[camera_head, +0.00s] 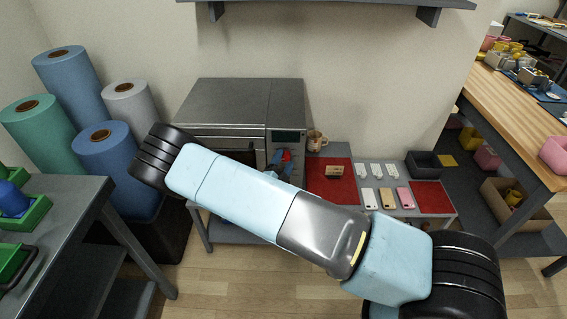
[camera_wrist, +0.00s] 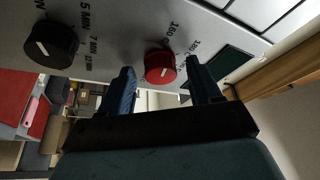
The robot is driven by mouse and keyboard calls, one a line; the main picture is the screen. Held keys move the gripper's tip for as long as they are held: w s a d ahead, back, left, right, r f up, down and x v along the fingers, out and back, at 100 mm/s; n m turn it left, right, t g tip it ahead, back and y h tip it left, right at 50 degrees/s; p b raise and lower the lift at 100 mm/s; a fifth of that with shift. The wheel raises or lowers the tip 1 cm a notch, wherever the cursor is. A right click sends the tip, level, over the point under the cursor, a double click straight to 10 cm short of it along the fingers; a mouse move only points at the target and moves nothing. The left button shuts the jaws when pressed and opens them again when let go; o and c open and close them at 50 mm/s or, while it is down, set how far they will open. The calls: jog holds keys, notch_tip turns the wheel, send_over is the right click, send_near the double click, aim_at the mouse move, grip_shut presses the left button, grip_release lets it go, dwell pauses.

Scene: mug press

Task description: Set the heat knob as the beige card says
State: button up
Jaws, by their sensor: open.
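A red knob (camera_wrist: 160,66) with a white mark is on the grey front panel in the wrist view, beside printed temperatures including 160 and 180. My gripper (camera_wrist: 163,84) is open, with one blue finger on each side of the red knob; I cannot tell whether they touch it. In the head view the red knob (camera_head: 287,155) shows small between my fingers (camera_head: 281,162) on the front of the grey press (camera_head: 238,103). A beige card (camera_head: 387,198) lies between a white and a pink one on the low table; its writing is too small to read.
A black knob (camera_wrist: 50,45) with minute labels is on the same panel. A mug (camera_head: 316,140) stands right of the press. A small tan item (camera_head: 334,171) is on a red mat (camera_head: 328,191). My arm crosses the head view and hides part of the low table.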

jog(key=c, duration=1)
jog(key=shift+c, duration=0.2)
jog(key=shift+m, duration=0.5)
jog(key=m+g, duration=0.1)
jog(key=m, duration=0.3)
jog(key=shift+r+g, duration=0.1)
jog(key=shift+g, duration=0.3)
jog(key=m+g, duration=0.1)
jog(key=m, duration=0.1)
jog(key=m+g, duration=0.1)
jog(key=m, duration=0.2)
jog(key=shift+s+r, duration=0.1)
jog(key=shift+r, duration=0.05)
jog(key=m+g+y, duration=0.1)
jog(key=m+y, duration=0.1)
jog(key=m, duration=0.2)
jog(key=shift+d+r, duration=0.15)
jog(key=shift+m+g+y, duration=0.4)
jog(key=shift+m+y, duration=0.7)
jog(key=shift+m, duration=0.5)
jog(key=shift+r, duration=0.1)
